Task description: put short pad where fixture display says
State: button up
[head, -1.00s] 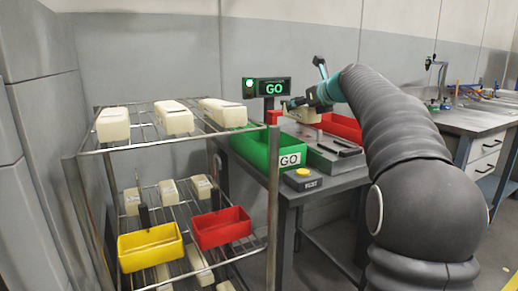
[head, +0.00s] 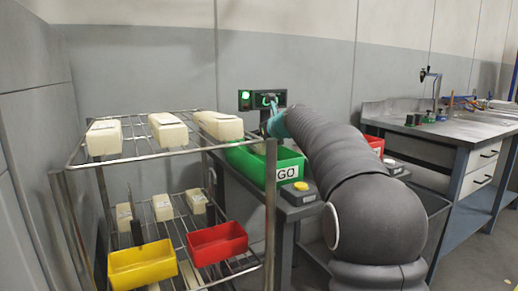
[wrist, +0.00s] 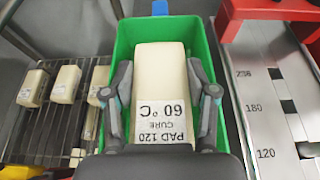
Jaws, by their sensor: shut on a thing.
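The cream pad (wrist: 160,70), printed "PAD 120 CURE 60 °C", is between the two fingers of my gripper (wrist: 163,98) in the wrist view. My gripper is shut on its sides. Pad and gripper are over the green bin (wrist: 124,45), whose walls show around them; the height above its floor is unclear. In the head view the green bin (head: 252,168) bears a "GO" label, and my arm hides the gripper and pad. The fixture display (head: 257,100) has a green lamp lit and green text, partly covered by my arm.
A wire rack (head: 190,148) at left holds several cream pads, a yellow bin (head: 142,267) and a red bin (head: 218,245). A graduated fixture plate (wrist: 262,105) lies right of the green bin, near a red part (wrist: 262,10). A yellow button (head: 301,187) is by the bin.

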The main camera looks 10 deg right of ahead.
aim_at(259, 150)
jog(key=shift+f+b, duration=0.65)
jog(key=shift+f, duration=1.2)
jog(key=shift+f, duration=0.4)
jog(key=shift+f+b, duration=0.2)
jog(key=shift+b, duration=0.1)
jog(key=o, duration=1.1)
jog(key=shift+o, duration=0.2)
jog(key=shift+r, duration=0.1)
